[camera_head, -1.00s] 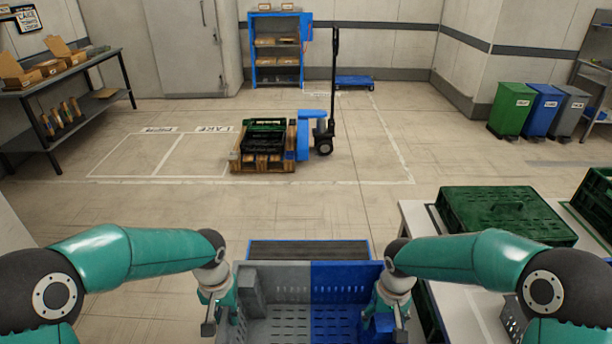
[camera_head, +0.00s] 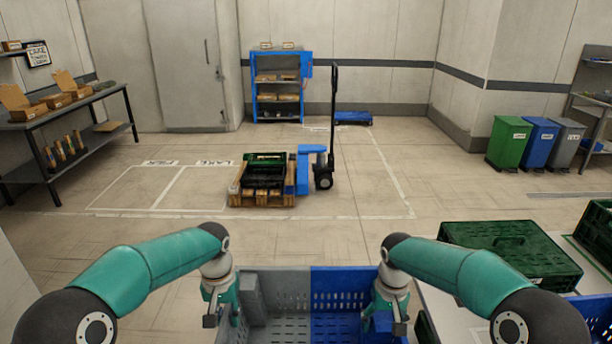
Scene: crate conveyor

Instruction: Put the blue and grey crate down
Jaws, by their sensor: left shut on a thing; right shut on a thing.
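The blue and grey crate (camera_head: 308,283) is at the bottom middle of the head view, grey on its left half and blue on its right half. It looks level, and its near part is cut off by the frame edge. My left gripper (camera_head: 222,312) is shut on the crate's left grey side. My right gripper (camera_head: 386,316) is shut on its right blue side. The fingertips are partly hidden against the walls. What lies under the crate is hidden.
A pallet (camera_head: 264,201) with a dark green crate (camera_head: 264,172) stands ahead beside a blue pallet truck (camera_head: 318,165). A shelf table (camera_head: 70,110) is at left.

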